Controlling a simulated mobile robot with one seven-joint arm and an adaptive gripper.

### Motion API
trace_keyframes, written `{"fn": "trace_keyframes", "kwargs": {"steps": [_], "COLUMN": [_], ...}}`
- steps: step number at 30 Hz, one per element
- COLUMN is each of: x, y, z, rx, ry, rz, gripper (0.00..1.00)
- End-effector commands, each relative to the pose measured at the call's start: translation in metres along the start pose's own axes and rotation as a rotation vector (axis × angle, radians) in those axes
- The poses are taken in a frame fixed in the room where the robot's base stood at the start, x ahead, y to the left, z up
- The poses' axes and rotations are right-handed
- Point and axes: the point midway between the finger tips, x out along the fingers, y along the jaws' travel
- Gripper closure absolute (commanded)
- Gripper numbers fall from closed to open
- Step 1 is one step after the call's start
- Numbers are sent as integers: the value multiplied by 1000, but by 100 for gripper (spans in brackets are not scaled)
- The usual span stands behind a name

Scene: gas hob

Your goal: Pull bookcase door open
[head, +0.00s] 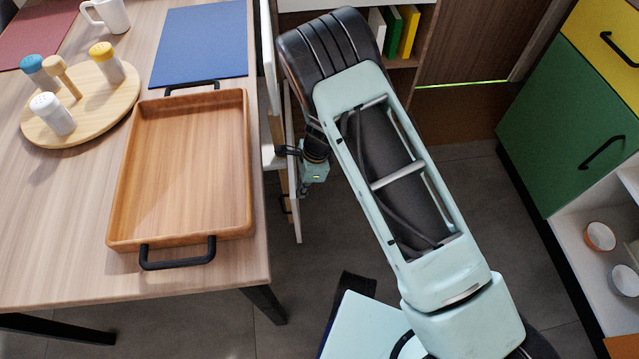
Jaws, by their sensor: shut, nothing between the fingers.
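The bookcase (427,45) stands at the top of the head view, with several coloured books on its shelf. A narrow white panel (295,215), seen nearly edge-on beside the table, looks like its door standing out from the bookcase. A small dark handle (285,204) shows low on this panel. My gripper (286,151) is at the panel, just right of the table edge. Its fingers are small and partly dark against the panel, shut with nothing held. Whether they touch the panel is unclear. My arm hides part of the bookcase.
The wooden table (60,225) on the left carries a tray (180,165) with black handles, close to the panel. A green cabinet (572,125) and open shelf with bowls (599,236) stand on the right.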

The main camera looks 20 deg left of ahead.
Motion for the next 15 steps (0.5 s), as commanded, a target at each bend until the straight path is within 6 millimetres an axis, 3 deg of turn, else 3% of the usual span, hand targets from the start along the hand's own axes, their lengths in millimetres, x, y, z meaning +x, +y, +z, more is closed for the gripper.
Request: {"fn": "trace_keyframes", "kwargs": {"steps": [1,3,15], "x": [2,4,3], "y": [3,3,2], "z": [14,18,13], "rx": [-9,-9,-7], "ry": [-14,-15,-12], "rz": [7,7,6], "gripper": [100,100,100]}}
